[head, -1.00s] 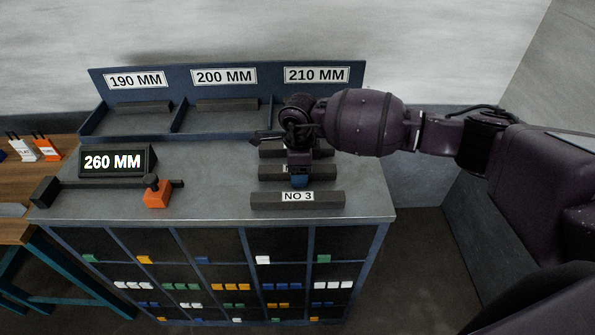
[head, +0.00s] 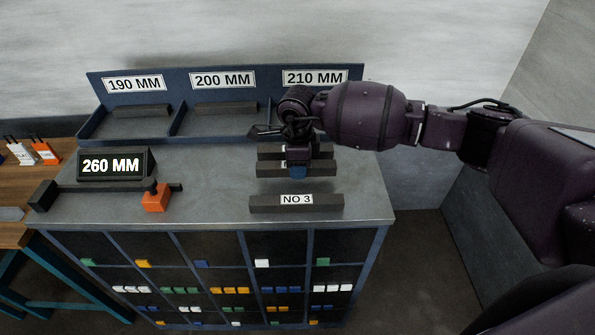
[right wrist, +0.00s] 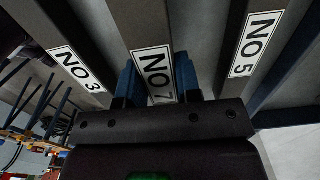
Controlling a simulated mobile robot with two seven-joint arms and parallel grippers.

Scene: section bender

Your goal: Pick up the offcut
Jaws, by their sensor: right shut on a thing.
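Three dark bars lie at the right of the grey bench top. The front bar, labelled NO 3 (head: 325,202), lies apart, and its label also shows at the left of the right wrist view (right wrist: 77,68). My right gripper (head: 298,171) is over the middle bar (head: 322,169). In the right wrist view its blue fingers stand on both sides of this bar, labelled NO 7 (right wrist: 153,72), and are shut on it. The rear bar (head: 323,153) is partly hidden by my gripper; in the right wrist view the bar labelled NO 5 (right wrist: 257,45) is at the right. My left gripper is out of view.
A blue rack (head: 130,127) at the back has bays marked 190, 200 and 210 MM; bars show in the first two. A 260 MM display (head: 112,165) and a gauge with an orange block (head: 156,199) stand at left. The bench middle is clear.

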